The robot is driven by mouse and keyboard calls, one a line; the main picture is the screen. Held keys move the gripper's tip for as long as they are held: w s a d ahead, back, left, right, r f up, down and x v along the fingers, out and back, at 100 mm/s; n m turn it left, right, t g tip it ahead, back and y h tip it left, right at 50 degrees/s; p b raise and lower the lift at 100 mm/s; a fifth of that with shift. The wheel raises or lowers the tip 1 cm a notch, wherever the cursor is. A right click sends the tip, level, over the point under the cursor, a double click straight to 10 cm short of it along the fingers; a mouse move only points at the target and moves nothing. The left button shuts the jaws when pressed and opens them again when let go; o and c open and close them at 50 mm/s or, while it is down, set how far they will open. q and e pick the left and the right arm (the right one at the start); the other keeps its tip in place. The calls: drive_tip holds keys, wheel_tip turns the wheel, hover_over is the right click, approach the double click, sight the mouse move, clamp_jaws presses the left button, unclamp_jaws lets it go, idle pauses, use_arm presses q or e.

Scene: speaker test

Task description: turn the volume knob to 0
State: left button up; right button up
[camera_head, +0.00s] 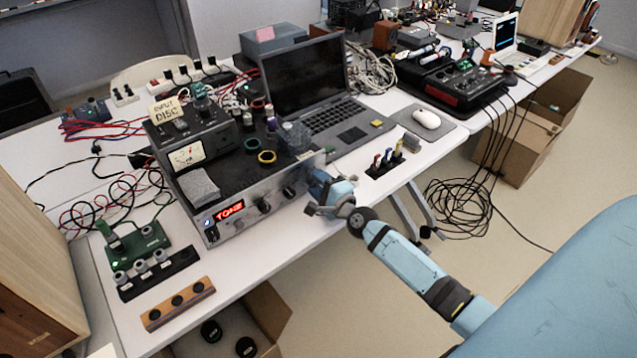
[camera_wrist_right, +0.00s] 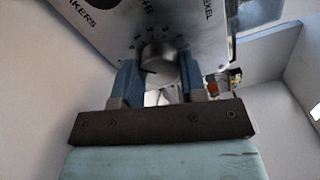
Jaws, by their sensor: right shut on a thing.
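The amplifier (camera_head: 275,205) is a silver-fronted box with a red lit display and several knobs, at the front edge of the table in the head view. My right gripper (camera_head: 313,196) is at the right end of its front panel. The scale marks are too small to read. In the head view my gripper hides this knob. My left gripper is not in view.
A laptop (camera_head: 335,118) stands behind the amplifier. A small black holder with coloured plugs (camera_head: 390,160) lies to the right of my gripper. A green circuit board (camera_head: 140,245) and a wooden block (camera_head: 178,302) lie to the left. Cables (camera_head: 460,208) hang off the table at right.

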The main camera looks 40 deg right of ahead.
idle(0.5)
drive_tip(key=o, duration=0.9)
drive_tip(key=shift+o, duration=0.2)
use_arm(q)
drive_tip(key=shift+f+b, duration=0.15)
drive_tip(key=shift+b, duration=0.15)
use_arm(e)
drive_tip(key=s+d, duration=0.1)
drive_tip(key=s, duration=1.3)
drive_tip(key=s+a+f+n+g+y, duration=0.1)
drive_tip(key=s+a+f+n+g, duration=0.2)
drive_tip(key=a+n, duration=0.45)
drive_tip(key=s+a+f+n+g+y, duration=0.1)
drive_tip(key=s+a+f+n+g, duration=0.1)
drive_tip(key=s+a+n, duration=0.5)
drive_tip(key=s+a+f+n+g, duration=0.25)
drive_tip(key=a+n, duration=0.25)
drive_tip(key=n, duration=0.4)
use_arm(q)
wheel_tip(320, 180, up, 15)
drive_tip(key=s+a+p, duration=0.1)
drive_tip(key=p, duration=1.9)
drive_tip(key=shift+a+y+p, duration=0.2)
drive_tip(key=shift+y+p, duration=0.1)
use_arm(e)
wheel_tip(320, 180, up, 15)
drive_tip(key=d, duration=0.1)
drive_tip(key=shift+s+d, duration=0.2)
drive_tip(key=shift+s, duration=0.15)
